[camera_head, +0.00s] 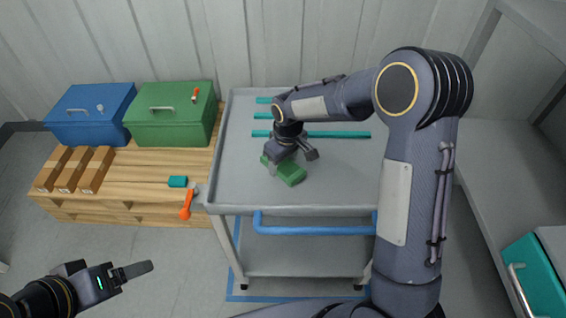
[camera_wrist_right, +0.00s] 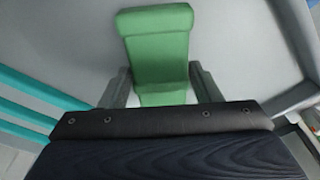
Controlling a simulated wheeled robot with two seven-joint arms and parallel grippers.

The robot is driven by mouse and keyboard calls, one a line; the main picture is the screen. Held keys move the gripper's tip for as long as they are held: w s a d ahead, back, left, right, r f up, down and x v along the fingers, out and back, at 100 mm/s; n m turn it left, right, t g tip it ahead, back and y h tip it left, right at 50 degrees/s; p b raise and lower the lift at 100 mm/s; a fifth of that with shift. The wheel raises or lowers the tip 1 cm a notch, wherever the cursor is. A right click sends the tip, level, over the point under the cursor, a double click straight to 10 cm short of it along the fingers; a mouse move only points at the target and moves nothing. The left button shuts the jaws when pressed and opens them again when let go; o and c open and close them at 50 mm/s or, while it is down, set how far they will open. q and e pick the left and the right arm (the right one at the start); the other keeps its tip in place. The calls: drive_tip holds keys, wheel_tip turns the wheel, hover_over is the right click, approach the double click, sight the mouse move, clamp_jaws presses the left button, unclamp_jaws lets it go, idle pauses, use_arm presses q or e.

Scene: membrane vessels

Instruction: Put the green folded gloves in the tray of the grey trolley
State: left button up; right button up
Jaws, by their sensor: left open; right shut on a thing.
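The green folded gloves (camera_head: 291,173) are in the tray of the grey trolley (camera_head: 340,180), near its front left part. My right gripper (camera_head: 290,160) is over them, shut on them. In the right wrist view the green gloves (camera_wrist_right: 158,50) lie between the two fingers of the right gripper (camera_wrist_right: 160,90), and their near end is hidden by the gripper body. I cannot tell whether the gloves touch the tray floor. My left gripper (camera_head: 132,272) is open and empty at the lower left, over the floor, away from the trolley.
Teal strips (camera_head: 325,134) lie in the back of the tray. A wooden pallet (camera_head: 140,165) to the left holds a blue box (camera_head: 85,120), a green box (camera_head: 165,125), brown cartons (camera_head: 75,172), a teal block (camera_head: 178,182) and an orange-handled tool (camera_head: 186,205). A grey shelf (camera_head: 510,180) stands right.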

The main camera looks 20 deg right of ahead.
drive_tip(key=shift+f, duration=0.4)
drive_tip(key=shift+f, duration=0.2)
drive_tip(key=o, duration=1)
